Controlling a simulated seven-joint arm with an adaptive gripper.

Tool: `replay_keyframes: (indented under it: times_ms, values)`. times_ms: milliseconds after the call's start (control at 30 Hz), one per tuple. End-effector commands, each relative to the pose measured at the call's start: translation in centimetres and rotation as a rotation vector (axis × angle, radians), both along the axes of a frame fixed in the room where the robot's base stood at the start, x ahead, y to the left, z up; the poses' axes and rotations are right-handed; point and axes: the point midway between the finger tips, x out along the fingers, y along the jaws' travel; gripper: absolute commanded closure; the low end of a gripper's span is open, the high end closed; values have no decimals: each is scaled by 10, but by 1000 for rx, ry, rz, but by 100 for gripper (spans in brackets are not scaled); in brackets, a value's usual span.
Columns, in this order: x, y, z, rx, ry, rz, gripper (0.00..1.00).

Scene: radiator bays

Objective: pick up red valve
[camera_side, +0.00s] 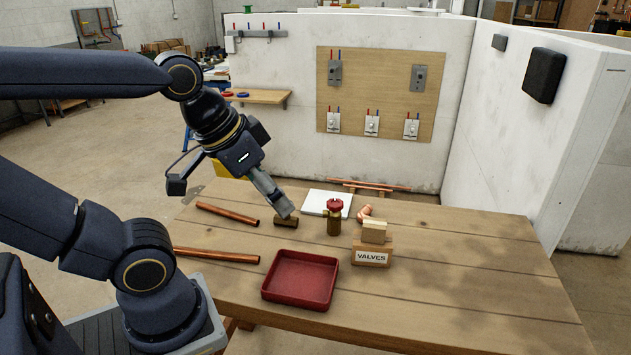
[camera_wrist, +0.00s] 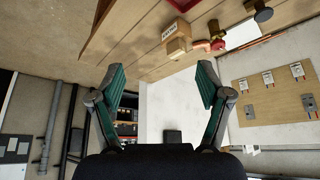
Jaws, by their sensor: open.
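The red valve (camera_side: 334,226) stands upright on the wooden table, with a brass body and a red handle on top. In the wrist view, which is upside down, the valve (camera_wrist: 217,43) shows near the top, right of centre, outside the space between the fingers. My gripper (camera_side: 284,208) is left of the valve in the side view, apart from it and angled down to the right. In the wrist view my gripper (camera_wrist: 160,70) has its fingers wide apart with nothing between them.
A brass fitting (camera_side: 286,223) lies near my gripper's tip. A red tray (camera_side: 300,281), a box labelled VALVES (camera_side: 371,253) with a pale block (camera_side: 374,232), a copper elbow (camera_side: 364,214) and copper pipes (camera_side: 217,256) surround the valve. The table's right side is clear.

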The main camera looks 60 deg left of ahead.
Motion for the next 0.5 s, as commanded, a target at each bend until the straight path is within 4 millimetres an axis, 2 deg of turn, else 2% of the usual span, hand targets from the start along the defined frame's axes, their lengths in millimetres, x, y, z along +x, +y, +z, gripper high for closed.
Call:
replay_keyframes:
  times_ms: [367,433,500]
  values:
    - [4,0,3,9,-22,-18,31]
    - [21,-2,21,30,-100,-49,31]
    - [47,-2,34,60,-144,-72,31]
